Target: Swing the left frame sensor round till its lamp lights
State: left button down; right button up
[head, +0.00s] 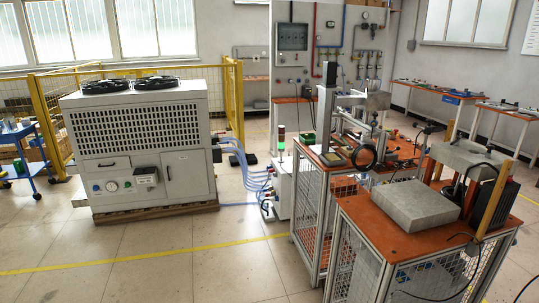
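Neither of my grippers is in view. An aluminium frame (326,108) with an upright post and crossbars stands on an orange-topped bench (306,149), right of centre. I cannot pick out the left frame sensor or its lamp on it at this distance. A dark ring-shaped part (363,157) shows in front of the frame's lower right side. A signal tower (281,143) with red and green segments stands just left of the bench.
A large white chiller cabinet (140,135) stands on a pallet at the left, with blue hoses (236,160) at its right. A nearer orange-topped bench (375,225) carries a grey block (414,204). Yellow fencing (48,122) stands behind. The floor (160,250) at the front left is clear.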

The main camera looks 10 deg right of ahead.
aim_at(373, 123)
jog(key=i+z, duration=0.15)
jog(key=i, duration=0.4)
jog(key=i+z, duration=0.15)
jog(key=i, duration=0.35)
jog(key=i+j+z, duration=0.15)
jog(key=i, duration=0.4)
